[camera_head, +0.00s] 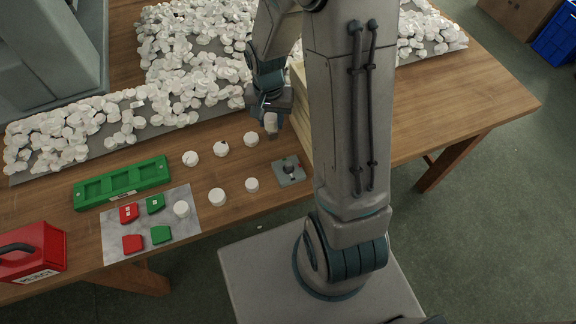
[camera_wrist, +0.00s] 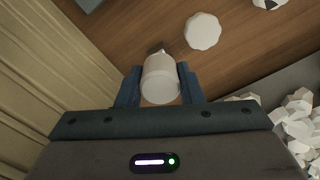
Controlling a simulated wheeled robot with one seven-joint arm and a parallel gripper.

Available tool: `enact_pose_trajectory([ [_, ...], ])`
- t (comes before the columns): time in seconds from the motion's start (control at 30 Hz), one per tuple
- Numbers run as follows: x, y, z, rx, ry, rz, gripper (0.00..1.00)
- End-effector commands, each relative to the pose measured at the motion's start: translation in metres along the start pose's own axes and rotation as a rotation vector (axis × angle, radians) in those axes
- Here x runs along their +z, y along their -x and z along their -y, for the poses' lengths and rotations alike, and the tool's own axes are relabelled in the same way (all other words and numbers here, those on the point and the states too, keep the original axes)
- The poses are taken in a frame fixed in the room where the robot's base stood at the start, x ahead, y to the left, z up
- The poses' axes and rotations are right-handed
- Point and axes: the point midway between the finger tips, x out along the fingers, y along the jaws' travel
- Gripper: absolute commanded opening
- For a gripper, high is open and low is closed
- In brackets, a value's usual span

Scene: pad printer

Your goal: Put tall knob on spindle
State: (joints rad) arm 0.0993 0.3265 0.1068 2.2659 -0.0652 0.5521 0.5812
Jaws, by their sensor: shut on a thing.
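My gripper (camera_head: 269,112) is shut on a white cylindrical tall knob (camera_wrist: 160,80). The knob sits between the two blue fingers in the wrist view, and its lower part shows below the fingers in the head view (camera_head: 271,123). It is held above the table, behind and a little left of the spindle (camera_head: 290,163). The spindle is a short dark post on a grey square base plate (camera_head: 291,175) near the table's front edge. The knob is apart from the spindle. A small dark shape behind the knob in the wrist view is unclear.
Several white round knobs (camera_head: 217,197) stand left of the spindle. A stack of pale boards (camera_head: 301,110) is close on its right, partly behind my arm. White pieces cover grey sheets (camera_head: 190,60) behind. A green tray (camera_head: 122,183) and red reject box (camera_head: 32,252) are left.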

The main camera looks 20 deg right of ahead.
Motion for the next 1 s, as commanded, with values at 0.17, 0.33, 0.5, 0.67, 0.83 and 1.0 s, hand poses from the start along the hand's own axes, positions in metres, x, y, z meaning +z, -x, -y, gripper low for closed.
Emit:
enact_pose_trajectory([
  [0.17,0.0,0.009,0.0,-0.001,0.0,-0.001,0.01],
  [0.33,0.0,0.02,0.0,0.0,0.0,-0.001,0.01],
  [0.5,0.0,0.03,0.0,0.0,0.0,0.0,0.01],
  [0.67,0.0,0.04,0.0,-0.001,0.0,-0.001,0.01],
  [0.83,0.0,0.05,0.001,-0.001,0.0,-0.001,0.01],
  [1.0,0.0,0.06,0.0,-0.001,0.001,-0.001,0.01],
])
